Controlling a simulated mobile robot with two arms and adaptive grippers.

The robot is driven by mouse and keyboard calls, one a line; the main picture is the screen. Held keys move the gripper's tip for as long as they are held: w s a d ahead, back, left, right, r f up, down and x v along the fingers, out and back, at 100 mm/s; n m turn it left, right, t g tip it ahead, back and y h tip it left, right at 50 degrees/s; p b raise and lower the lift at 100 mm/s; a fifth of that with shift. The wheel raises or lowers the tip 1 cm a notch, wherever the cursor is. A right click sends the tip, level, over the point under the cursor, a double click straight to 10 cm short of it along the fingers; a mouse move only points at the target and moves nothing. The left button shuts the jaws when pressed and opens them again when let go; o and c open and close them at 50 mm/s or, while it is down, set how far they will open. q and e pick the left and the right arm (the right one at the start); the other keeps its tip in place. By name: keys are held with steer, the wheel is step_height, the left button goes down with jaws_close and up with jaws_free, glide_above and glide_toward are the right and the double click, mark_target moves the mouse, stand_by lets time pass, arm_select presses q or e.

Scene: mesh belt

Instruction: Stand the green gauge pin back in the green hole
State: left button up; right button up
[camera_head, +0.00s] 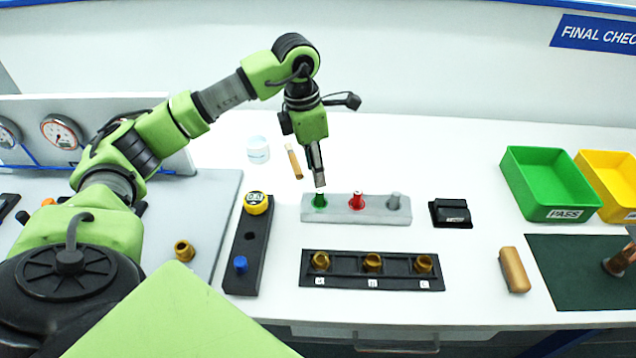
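The green gauge pin (320,201) is upright at the left end of a pale grey block (338,216). A red pin (356,202) and a grey pin (394,202) stand in the same block to its right. My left gripper (319,181) points down right above the green pin, its fingertips at the pin's top and covering part of it. The fingers look close together, but I cannot tell whether they grip the pin. The green hole is hidden under the pin, and I cannot tell how deep the pin sits. My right gripper is not in view.
A black tray (372,283) with several brass parts lies in front of the block. A black stand (243,245) with a yellow gauge (256,203) is to the left. A black box (451,213), a green bin (548,182) and a yellow bin (612,172) are to the right.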

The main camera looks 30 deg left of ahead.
arm_select(q)
steer(key=shift+s+a+r, duration=0.15)
steer(key=shift+r, duration=1.5)
